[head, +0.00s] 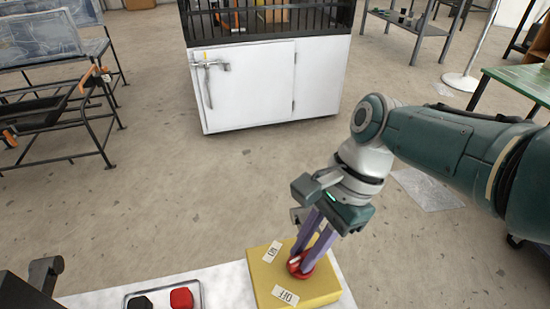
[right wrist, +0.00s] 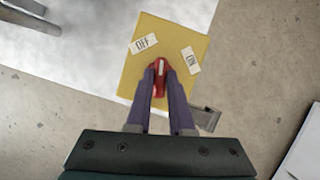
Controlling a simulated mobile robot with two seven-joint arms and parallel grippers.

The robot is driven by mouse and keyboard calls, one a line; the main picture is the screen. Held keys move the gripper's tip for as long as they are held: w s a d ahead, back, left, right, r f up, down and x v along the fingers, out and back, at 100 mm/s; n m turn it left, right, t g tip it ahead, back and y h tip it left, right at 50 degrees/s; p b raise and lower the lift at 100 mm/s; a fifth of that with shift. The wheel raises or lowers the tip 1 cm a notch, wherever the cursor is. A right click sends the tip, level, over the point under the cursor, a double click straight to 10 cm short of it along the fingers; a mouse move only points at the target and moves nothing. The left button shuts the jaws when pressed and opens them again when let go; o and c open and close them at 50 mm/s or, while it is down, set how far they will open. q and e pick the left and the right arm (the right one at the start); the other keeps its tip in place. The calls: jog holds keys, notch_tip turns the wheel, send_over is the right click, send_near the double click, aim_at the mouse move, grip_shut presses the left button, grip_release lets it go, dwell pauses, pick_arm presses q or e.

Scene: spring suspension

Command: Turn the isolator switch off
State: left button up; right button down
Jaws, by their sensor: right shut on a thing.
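The isolator switch is a yellow box (head: 322,288) with a red knob (head: 295,268) on its top. It also shows in the right wrist view (right wrist: 185,28), with the knob (right wrist: 160,88) near its middle. An OFF label (right wrist: 144,43) and an ON label (right wrist: 191,60) lie on the yellow face. The knob's white mark points between the two labels in the right wrist view. My right gripper (head: 308,262) reaches down from above, its purple fingers shut on the knob from both sides. The fingers hide part of the knob. My left gripper is not in view.
A dark lever-like part (head: 45,268) stands at bottom left. A white cabinet (head: 250,85) stands behind across open floor.

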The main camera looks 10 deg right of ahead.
jog(key=n+b, duration=0.1)
jog(key=n, duration=0.1)
jog(key=n+g+b, duration=0.1)
jog(key=n+b, duration=0.1)
jog(key=shift+w+a+f+h, duration=0.1)
jog(key=shift+w+f+h, duration=0.1)
jog(key=shift+h, duration=0.2)
jog(key=shift+r+n+g+h+b, duration=0.15)
jog(key=shift+n+g+h+b, duration=0.25)
jog(key=shift+n+b, duration=0.55)
jog(key=shift+n, duration=0.25)
jog(key=c, duration=0.8)
grip_release()
jog(key=shift+r, duration=0.15)
jog(key=p+v, duration=0.4)
jog(key=v, duration=0.5)
jog(key=shift+w+r, duration=0.2)
jog(key=shift+r, duration=0.1)
